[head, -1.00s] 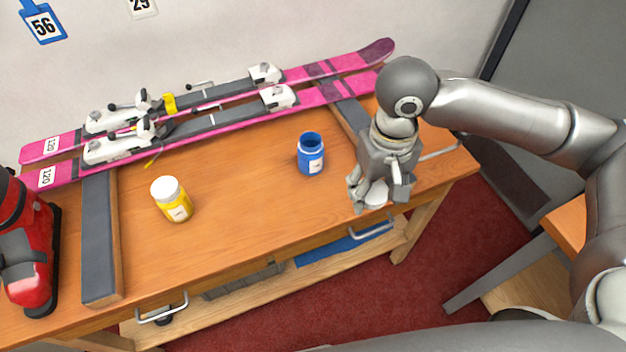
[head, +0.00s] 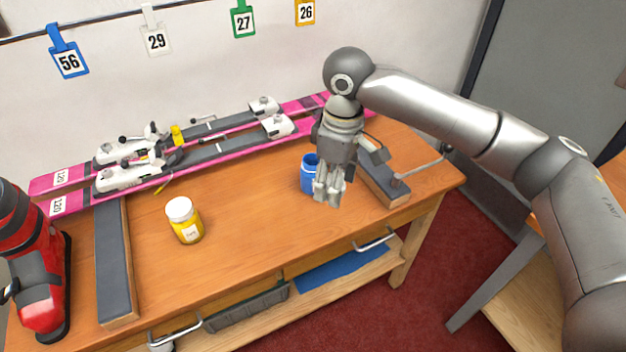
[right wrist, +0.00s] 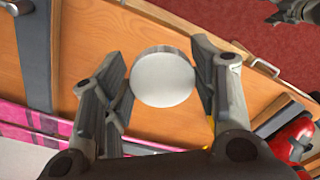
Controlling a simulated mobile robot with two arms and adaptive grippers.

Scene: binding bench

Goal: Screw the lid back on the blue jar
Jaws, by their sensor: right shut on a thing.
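The blue jar (head: 308,178) stands upright and open on the bench, partly covered by my right gripper. My right gripper (head: 328,190) points down just right of the jar, overlapping it in the head view. In the right wrist view, the gripper (right wrist: 163,84) is shut on a round white lid (right wrist: 163,78), held between its two fingers. The jar cannot be seen in the wrist view. I cannot tell whether lid and jar touch.
A yellow jar with a white lid (head: 184,221) stands left on the bench (head: 245,225). Pink skis (head: 76,201) lie along the back on two dark-topped supports (head: 115,265). A red boot (head: 40,285) stands far left. The bench middle is clear.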

